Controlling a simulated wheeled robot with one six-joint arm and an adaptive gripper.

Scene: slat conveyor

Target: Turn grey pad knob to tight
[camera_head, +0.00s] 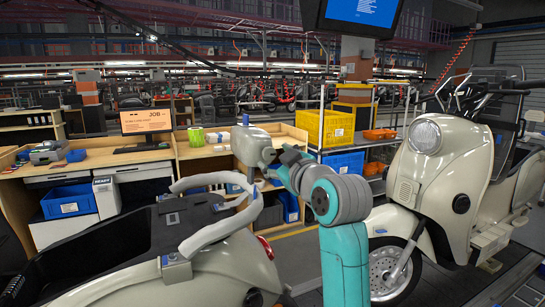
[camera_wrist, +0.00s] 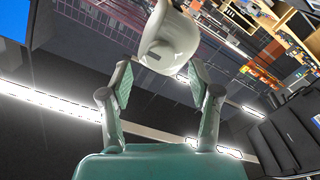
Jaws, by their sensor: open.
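In the wrist view a pale cream-grey rounded part (camera_wrist: 172,38) with a short dark slot lies between and just beyond the fingertips of my gripper (camera_wrist: 160,75). The fingers stand apart with clear room between them, and I see no grip on the part. I cannot tell for certain that it is the pad knob. In the head view my gripper (camera_head: 275,160) is beside a pale grey block (camera_head: 252,142), above the curved light-grey rail (camera_head: 225,225) of the near scooter. Small grey pads (camera_head: 175,268) sit by the rail. The knob's setting is not readable.
Another cream scooter (camera_head: 450,180) stands at right. Behind are a workbench (camera_head: 100,155) with a monitor (camera_head: 146,120) and a rack with a yellow crate (camera_head: 330,127). An overhead screen (camera_head: 355,12) hangs above.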

